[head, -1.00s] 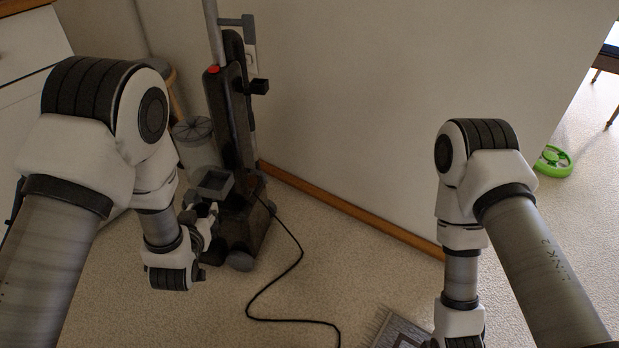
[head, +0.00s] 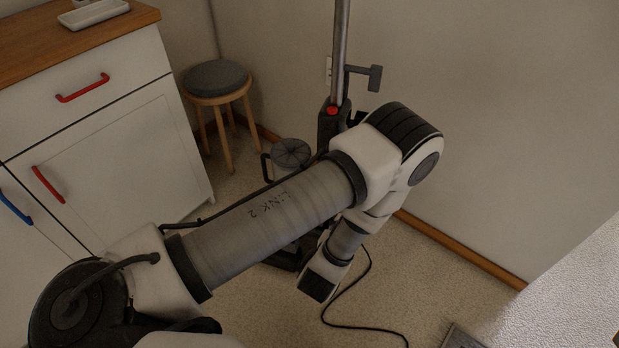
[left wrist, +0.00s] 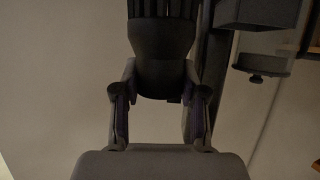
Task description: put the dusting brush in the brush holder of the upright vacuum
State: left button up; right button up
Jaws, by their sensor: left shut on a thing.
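In the left wrist view my left gripper (left wrist: 157,97) is shut on the dusting brush (left wrist: 164,42), its dark bristles pointing to the top of the picture. In the head view my left arm crosses in front of the upright vacuum (head: 328,130) and hides most of its body, and the gripper and brush are hidden there. The vacuum's pole and red button show above my arm. In the left wrist view a grey box-like part (left wrist: 258,12) and a dark cup-like part are right of the brush, apart from it. I cannot tell which is the brush holder. My right gripper is out of view.
A white cabinet (head: 110,150) with red handles stands at the left, and a round stool (head: 216,78) behind it. A lidded bin (head: 290,153) is beside the vacuum. A black cord (head: 365,327) lies on the floor. A mat corner (head: 460,338) shows at the bottom.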

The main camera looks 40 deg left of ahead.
pick_arm(q)
jog(key=a+r+p+v, duration=0.1)
jog(key=p+v, duration=0.3)
jog(key=v, duration=0.3)
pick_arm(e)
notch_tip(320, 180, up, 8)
pick_arm(q)
jog(key=shift+n+y, duration=0.4)
jog(key=shift+y, duration=0.2)
jog(key=w+a+f+b, duration=0.2)
jog(key=w+a+b, duration=0.1)
jog(key=b, duration=0.3)
jog(key=w+a+f+b, duration=0.1)
jog(key=w+a+b, duration=0.3)
jog(key=a+b, duration=0.1)
jog(key=w+a+f+b, duration=0.2)
jog(key=w+a+b, duration=0.1)
jog(key=a+b, duration=0.2)
jog(key=shift+w+f+b, duration=0.15)
jog(key=shift+f+b, duration=0.2)
jog(key=shift+b, duration=1)
jog(key=shift+r, duration=0.2)
jog(key=o, duration=1.1)
jog(key=shift+d+f, duration=0.1)
jog(key=shift+f, duration=0.05)
jog(key=shift+o, duration=0.2)
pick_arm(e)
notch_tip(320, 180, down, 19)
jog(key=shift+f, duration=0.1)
